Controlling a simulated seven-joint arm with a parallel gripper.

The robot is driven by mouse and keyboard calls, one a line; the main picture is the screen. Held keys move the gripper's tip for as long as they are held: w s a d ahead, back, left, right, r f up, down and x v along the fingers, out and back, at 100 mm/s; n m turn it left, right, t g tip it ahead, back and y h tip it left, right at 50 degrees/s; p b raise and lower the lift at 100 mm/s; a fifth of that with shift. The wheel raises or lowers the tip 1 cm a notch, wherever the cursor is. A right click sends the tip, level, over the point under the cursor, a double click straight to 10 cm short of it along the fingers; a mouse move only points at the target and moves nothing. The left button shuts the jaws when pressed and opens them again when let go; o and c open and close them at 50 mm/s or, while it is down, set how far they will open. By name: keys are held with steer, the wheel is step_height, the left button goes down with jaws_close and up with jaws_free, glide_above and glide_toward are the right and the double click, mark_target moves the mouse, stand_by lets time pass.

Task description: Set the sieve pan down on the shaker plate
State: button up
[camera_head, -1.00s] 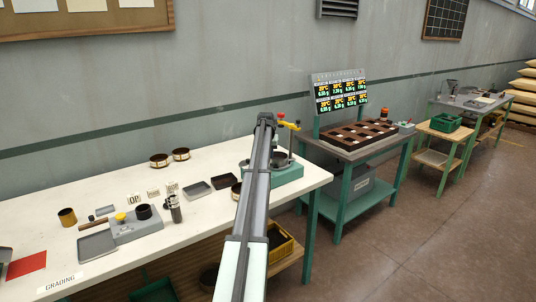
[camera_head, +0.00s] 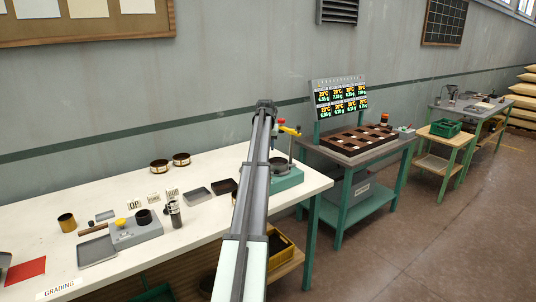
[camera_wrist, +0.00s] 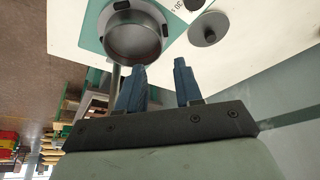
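In the wrist view a round metal sieve pan (camera_wrist: 133,47) sits over the teal shaker (camera_wrist: 94,33), with dark clips around its rim. I cannot tell how squarely it is seated. My gripper (camera_wrist: 158,75) shows two blue fingers, spread apart with nothing between them, just short of the pan's near side. In the head view the shaker (camera_head: 288,181) stands at the right end of the white bench, partly hidden behind my arm. The gripper's fingers cannot be made out there.
A grey disc with a knob (camera_wrist: 208,29) lies beside the shaker in the wrist view. A post with a red and yellow top (camera_head: 289,130) rises by the shaker. Dark trays (camera_head: 223,187) and two round sieves (camera_head: 181,160) stand on the white bench (camera_head: 120,190).

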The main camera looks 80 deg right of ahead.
steer(key=shift+v, duration=2.25)
